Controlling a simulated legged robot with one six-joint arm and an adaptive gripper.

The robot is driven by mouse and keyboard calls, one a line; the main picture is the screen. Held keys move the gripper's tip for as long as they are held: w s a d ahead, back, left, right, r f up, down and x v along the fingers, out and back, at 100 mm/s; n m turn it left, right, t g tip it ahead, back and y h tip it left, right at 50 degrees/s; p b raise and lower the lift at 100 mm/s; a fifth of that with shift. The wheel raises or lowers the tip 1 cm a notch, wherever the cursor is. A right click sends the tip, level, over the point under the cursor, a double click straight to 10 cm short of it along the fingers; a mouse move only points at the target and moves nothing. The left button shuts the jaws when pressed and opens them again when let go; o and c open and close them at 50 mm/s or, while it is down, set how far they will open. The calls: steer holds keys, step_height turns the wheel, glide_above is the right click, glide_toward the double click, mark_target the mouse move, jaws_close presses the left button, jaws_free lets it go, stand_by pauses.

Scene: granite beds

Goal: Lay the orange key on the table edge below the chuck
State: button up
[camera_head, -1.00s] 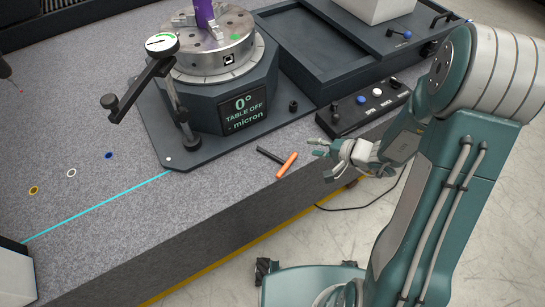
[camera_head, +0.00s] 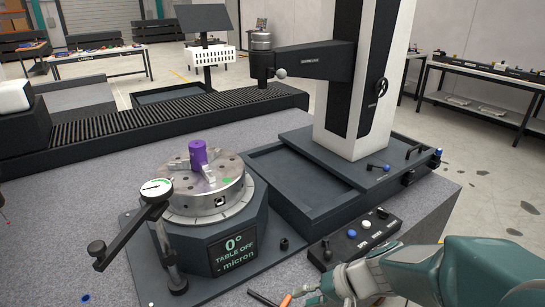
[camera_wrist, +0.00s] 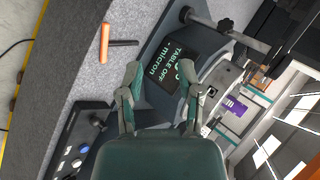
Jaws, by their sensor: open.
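The orange key (camera_head: 286,300) lies on the granite bed near its front edge, partly cut off at the bottom of the head view. In the wrist view the key (camera_wrist: 104,45) shows an orange bar with a dark shank pointing toward the rotary table. The steel chuck (camera_head: 213,190) sits on the dark rotary table and holds a purple cylinder (camera_head: 198,154). The chuck also shows at the right of the wrist view (camera_wrist: 213,92). My gripper (camera_wrist: 163,78) is open and empty, with its fingers apart, beside the key and not touching it.
A dial indicator on a stand (camera_head: 157,188) stands left of the chuck. A button box (camera_head: 356,240) lies right of the rotary table, close to my arm. A tall column (camera_head: 368,75) stands behind. The bed's front edge (camera_wrist: 45,90) is near the key.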

steer(key=s+d+r+n+t+h, duration=0.1)
steer(key=s+d+r+t+h, duration=0.2)
steer(key=s+d+r+h, duration=0.5)
step_height(320, 180, up, 3)
steer(key=shift+s+d+r+h, duration=0.15)
steer(key=shift+s+h, duration=0.25)
steer(key=shift+s, duration=0.7)
